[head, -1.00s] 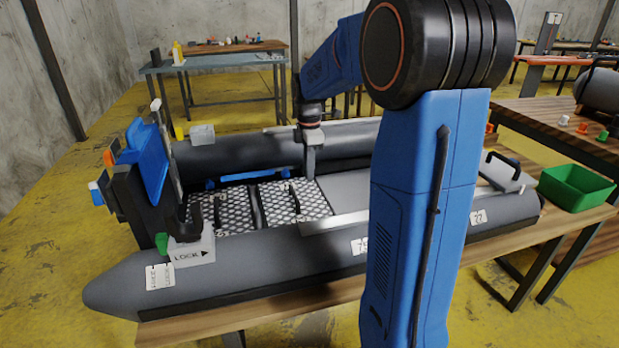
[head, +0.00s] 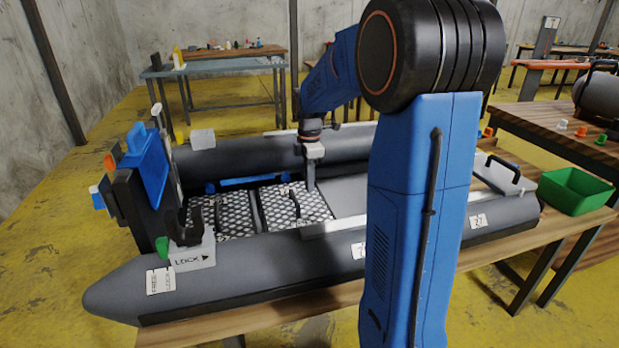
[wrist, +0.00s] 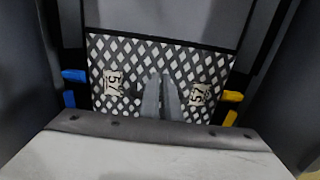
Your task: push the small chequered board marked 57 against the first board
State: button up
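The chequered board marked 57 (wrist: 125,65) fills the middle of the wrist view, with a 57 tag on each side. It seems to be the right of two chequered boards lying inside the boat, and shows in the head view (head: 285,212). The other chequered board (head: 222,216) lies to its left, with a dark gap between them. My gripper (head: 311,184) points down by the right side of the right board. In the wrist view its fingers (wrist: 160,94) are together and empty. I cannot tell whether they touch the board.
The boat's near tube (head: 250,270) and far tube (head: 240,157) flank the boards. A plain grey panel (head: 345,195) lies right of my gripper. A white block marked LOCK (head: 192,255) with a black hook stands at the near left. A green bin (head: 577,190) is at the right.

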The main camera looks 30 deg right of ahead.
aim_at(310, 205)
jog(key=shift+f, duration=3)
jog(key=shift+w+a, duration=0.15)
jog(key=shift+a, duration=0.75)
jog(key=shift+d+f, duration=0.1)
jog(key=shift+s+d, duration=0.3)
jog(key=shift+d, duration=0.45)
jog(key=shift+w+d+r, duration=0.1)
jog(key=shift+r, duration=1.4)
notch_tip(310, 205, up, 6)
jog(key=shift+r, duration=0.15)
